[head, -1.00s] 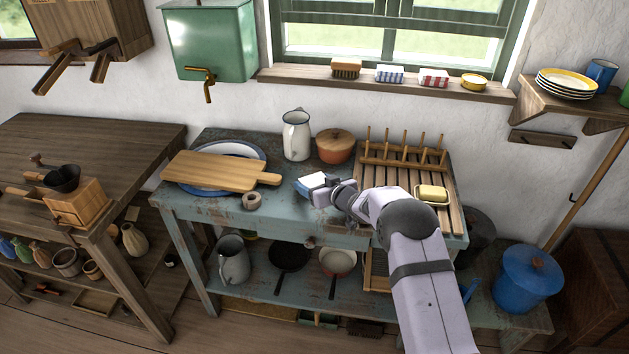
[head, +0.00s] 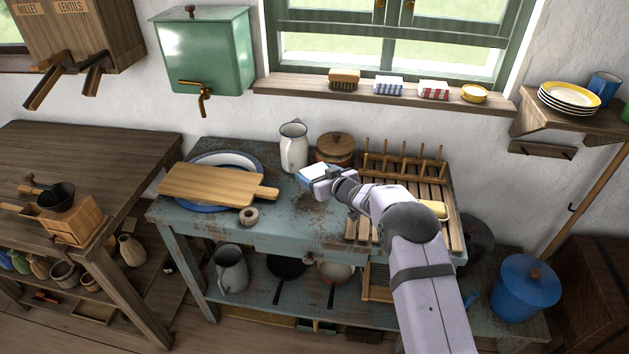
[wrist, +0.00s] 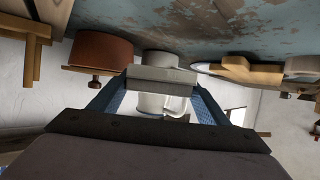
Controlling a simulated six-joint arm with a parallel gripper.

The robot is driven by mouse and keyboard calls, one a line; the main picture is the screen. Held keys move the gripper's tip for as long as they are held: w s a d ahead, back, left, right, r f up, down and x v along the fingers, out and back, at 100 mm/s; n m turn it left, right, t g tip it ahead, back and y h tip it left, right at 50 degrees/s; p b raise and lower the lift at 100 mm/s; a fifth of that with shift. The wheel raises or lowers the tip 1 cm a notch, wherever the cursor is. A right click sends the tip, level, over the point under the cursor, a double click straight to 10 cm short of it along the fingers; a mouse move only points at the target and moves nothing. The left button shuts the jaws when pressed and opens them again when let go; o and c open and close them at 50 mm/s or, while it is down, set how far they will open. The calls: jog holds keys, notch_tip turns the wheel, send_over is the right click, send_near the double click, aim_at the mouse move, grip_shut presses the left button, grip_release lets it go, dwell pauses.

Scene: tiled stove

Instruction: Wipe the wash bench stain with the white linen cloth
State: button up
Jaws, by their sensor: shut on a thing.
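Brown, rusty patches (head: 305,208) mark the worn blue-green paint in front of the cloth. I cannot tell which of them is the stain and which is worn paint.
A white jug (head: 293,147) and lidded orange-brown pot (head: 335,149) stand behind the gripper. A slatted rack (head: 374,174) is at the right.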

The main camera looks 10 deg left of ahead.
aim_at(316, 171)
jog(key=shift+s+r, duration=0.2)
jog(key=shift+r, duration=0.4)
jog(key=shift+w+a+f, duration=0.1)
jog(key=shift+w+f, duration=0.3)
jog(key=shift+f, duration=0.05)
jog(key=shift+s+r, duration=0.2)
jog(key=shift+s, duration=0.05)
jog(key=shift+r+p, duration=1.5)
jog(key=shift+f, duration=0.1)
